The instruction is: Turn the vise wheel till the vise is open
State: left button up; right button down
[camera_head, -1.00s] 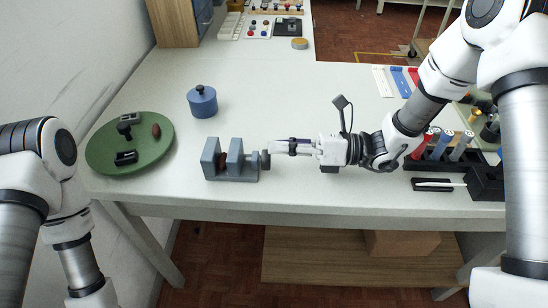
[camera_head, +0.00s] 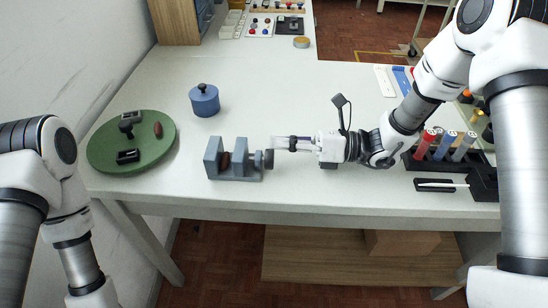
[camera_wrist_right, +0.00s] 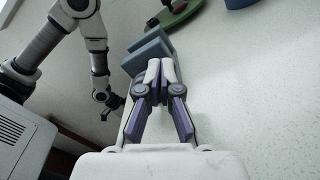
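The blue-grey vise (camera_head: 240,172) stands on the table. My left gripper (camera_wrist_right: 107,102) shows small and dark in the right wrist view.
A green round tray (camera_head: 105,166) with several small pieces lies left of the vise. A blue lidded pot (camera_head: 204,101) stands behind it. A rack with coloured tubes (camera_head: 440,150) and a black tray (camera_head: 434,185) are at the right.

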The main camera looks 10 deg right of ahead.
jog(key=shift+d+r+p, duration=0.2)
jog(key=shift+d+p, duration=0.25)
jog(key=p+v, duration=0.2)
jog(key=v, duration=0.2)
jog(key=shift+d+r, duration=0.15)
jog(key=shift+d, duration=0.15)
jog(key=shift+s+d, duration=0.15)
jog(key=shift+d, duration=0.1)
